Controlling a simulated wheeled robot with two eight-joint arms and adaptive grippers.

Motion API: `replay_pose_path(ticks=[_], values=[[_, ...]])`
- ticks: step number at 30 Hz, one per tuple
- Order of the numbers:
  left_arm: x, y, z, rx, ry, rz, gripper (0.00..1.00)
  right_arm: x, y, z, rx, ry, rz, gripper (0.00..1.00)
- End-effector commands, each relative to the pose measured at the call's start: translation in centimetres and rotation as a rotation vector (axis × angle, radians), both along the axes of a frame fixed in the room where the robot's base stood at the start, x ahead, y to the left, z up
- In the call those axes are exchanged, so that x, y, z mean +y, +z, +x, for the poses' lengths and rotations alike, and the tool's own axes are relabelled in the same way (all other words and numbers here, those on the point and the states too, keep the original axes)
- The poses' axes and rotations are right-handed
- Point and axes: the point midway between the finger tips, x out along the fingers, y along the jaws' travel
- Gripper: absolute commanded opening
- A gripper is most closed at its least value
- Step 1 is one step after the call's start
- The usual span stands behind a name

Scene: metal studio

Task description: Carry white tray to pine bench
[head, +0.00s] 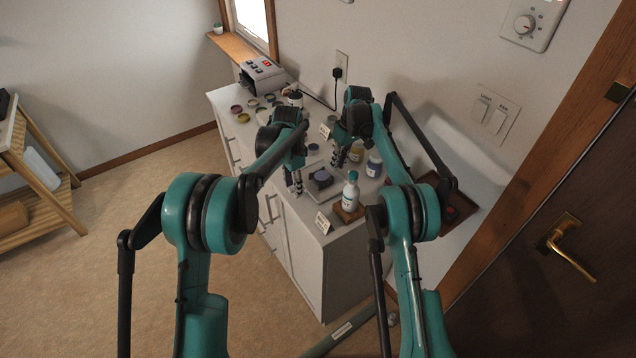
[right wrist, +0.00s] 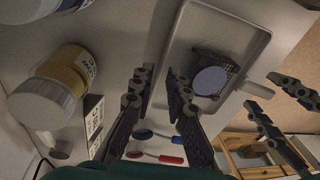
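The white tray (right wrist: 240,27) lies on the white cabinet top and looks pale grey in the right wrist view. It holds a dark basket-like item with a round lilac piece (right wrist: 210,81). A stub handle shows on its right side. In the head view the tray (head: 327,190) is small and partly hidden. My left gripper (head: 298,190) is open beside the tray; its fingers also show near the handle in the right wrist view. My right gripper (head: 338,165) is open and empty at another edge of the tray. The pine bench (head: 45,200) seems to be the slatted wooden stand at far left.
A white bottle (head: 351,190) stands on a brown block close to the tray. Jars (head: 374,165) stand right of my right gripper. Small colored dishes and a grey machine (head: 262,75) fill the far end. Open floor (head: 140,230) lies between cabinet and wooden stand.

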Motion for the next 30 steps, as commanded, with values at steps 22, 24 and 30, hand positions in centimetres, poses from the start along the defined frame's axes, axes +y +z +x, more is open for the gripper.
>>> replay_pose_path(ticks=[22, 24, 30], values=[[0.0, -1.9, 0.0, 0.000, 0.000, 0.000, 0.00, 0.3, -1.9, 0.0, 0.000, 0.001, 0.000, 0.00], [0.0, -1.9, 0.0, -0.001, 0.000, 0.001, 0.00, 0.4, -1.9, 0.0, 0.000, 0.001, 0.000, 0.00], [0.0, -1.9, 0.0, -0.001, 0.000, 0.001, 0.00, 0.4, -1.8, -0.1, 0.001, 0.002, 0.000, 0.00]])
